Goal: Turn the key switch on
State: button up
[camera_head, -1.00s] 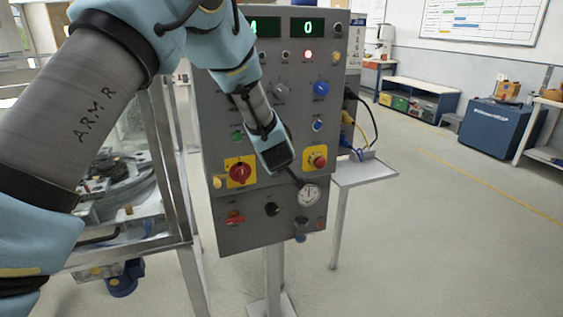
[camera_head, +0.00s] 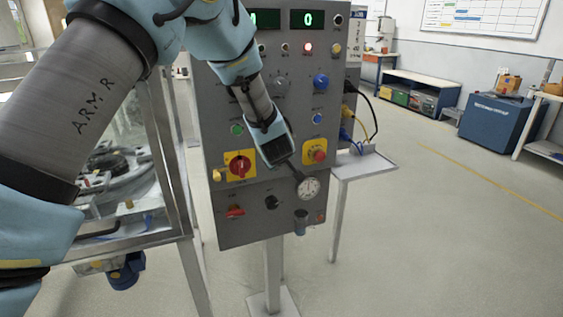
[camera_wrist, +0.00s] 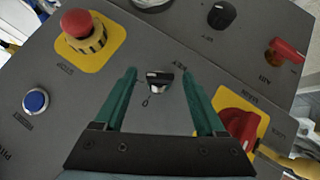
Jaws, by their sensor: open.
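The key switch (camera_wrist: 160,81) is a small dark knob with a pale mark, set on the grey control panel (camera_head: 240,212). In the wrist view it sits between the two green fingers of my gripper (camera_wrist: 158,73), which is open. A gap shows on each side of the switch, and I cannot tell how far the fingertips are from the panel face. In the head view the switch is hidden behind my gripper (camera_head: 275,150).
Near the gripper are a red emergency stop (camera_wrist: 82,27), a blue reset button (camera_wrist: 35,100), a red main switch (camera_wrist: 240,125), a black knob (camera_wrist: 221,14) and a red lever (camera_wrist: 286,49). A gauge (camera_head: 308,188) juts from the panel. A small shelf (camera_head: 365,166) stands right.

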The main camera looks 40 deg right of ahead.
jog(key=b+v, duration=0.2)
jog(key=v, duration=0.8)
jog(key=shift+s+a+r, duration=0.2)
jog(key=shift+s, duration=0.05)
jog(key=w+a+g+y, duration=0.1)
jog(key=w+a, duration=0.3)
jog(key=a, duration=0.5)
jog(key=w+a+f+y, duration=0.1)
jog(key=w+a, duration=0.3)
jog(key=a, duration=0.4)
jog(key=w+a+g+y, duration=0.1)
jog(key=w+a+y, duration=0.15)
jog(key=a, duration=0.65)
jog(key=s+a+f+g+y, duration=0.1)
jog(key=s+a, duration=0.3)
jog(key=a, duration=0.9)
jog(key=s+a+f+g+y, duration=0.1)
jog(key=s+a+g+y, duration=0.1)
jog(key=a, duration=1.1)
jog(key=shift+s+a+n, duration=0.25)
jog(key=shift+s+n, duration=0.05)
jog(key=shift+s, duration=0.6)
jog(key=shift+c, duration=0.4)
